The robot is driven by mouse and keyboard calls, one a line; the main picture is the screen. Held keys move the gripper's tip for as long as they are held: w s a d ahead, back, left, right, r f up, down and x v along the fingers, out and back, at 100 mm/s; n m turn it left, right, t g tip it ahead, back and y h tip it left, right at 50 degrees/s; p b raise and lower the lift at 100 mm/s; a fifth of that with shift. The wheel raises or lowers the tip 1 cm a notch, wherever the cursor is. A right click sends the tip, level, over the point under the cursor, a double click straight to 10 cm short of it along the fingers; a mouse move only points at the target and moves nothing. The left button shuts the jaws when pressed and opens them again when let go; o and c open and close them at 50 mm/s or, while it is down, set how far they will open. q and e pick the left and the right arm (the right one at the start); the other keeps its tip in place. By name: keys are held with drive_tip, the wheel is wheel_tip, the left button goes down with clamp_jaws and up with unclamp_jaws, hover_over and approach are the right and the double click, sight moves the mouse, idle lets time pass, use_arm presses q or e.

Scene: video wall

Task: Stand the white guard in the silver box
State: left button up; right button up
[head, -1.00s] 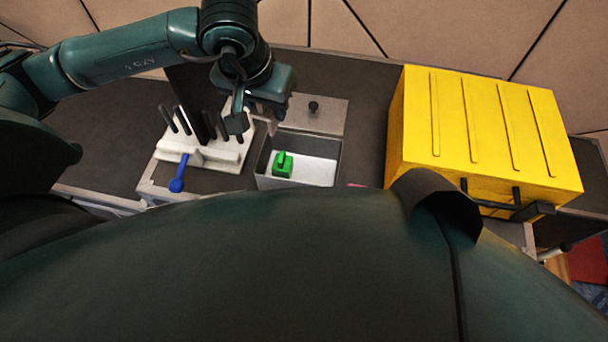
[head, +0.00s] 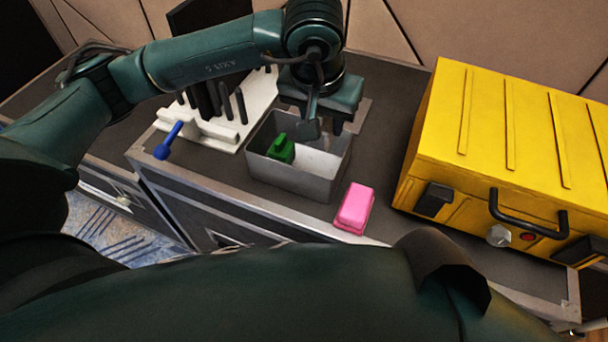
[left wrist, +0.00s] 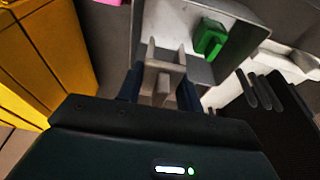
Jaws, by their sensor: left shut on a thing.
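The silver box (head: 295,178) stands open on the dark worktop, and it also shows in the left wrist view (left wrist: 218,72). A green block (head: 281,148) lies inside at its left; the green block shows in the wrist view too (left wrist: 209,38). My left gripper (head: 315,128) is above the back right part of the box. In the wrist view its fingers (left wrist: 166,58) are shut on a small pale piece, seemingly the white guard (left wrist: 163,86), over the box opening. The guard is mostly hidden by the fingers; its tilt is unclear. My right gripper is out of view.
A white rack (head: 215,131) with several upright black pieces and a blue-handled thing (head: 168,141) stands left of the box. A pink block (head: 354,208) lies right of it near the front edge. A large yellow case (head: 510,150) fills the right side.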

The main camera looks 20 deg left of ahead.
use_arm(q)
wheel_tip(320, 180, down, 10)
drive_tip(key=shift+r, duration=0.15)
drive_tip(key=shift+b, duration=0.3)
drive_tip(key=o, duration=0.5)
drive_tip(key=shift+f, duration=0.25)
drive_tip(key=shift+o, duration=1)
drive_tip(key=shift+r, duration=0.1)
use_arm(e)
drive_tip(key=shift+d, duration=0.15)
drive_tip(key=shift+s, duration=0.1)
use_arm(q)
drive_tip(key=shift+r, duration=0.25)
drive_tip(key=p+v, duration=0.1)
drive_tip(key=v, duration=1.1)
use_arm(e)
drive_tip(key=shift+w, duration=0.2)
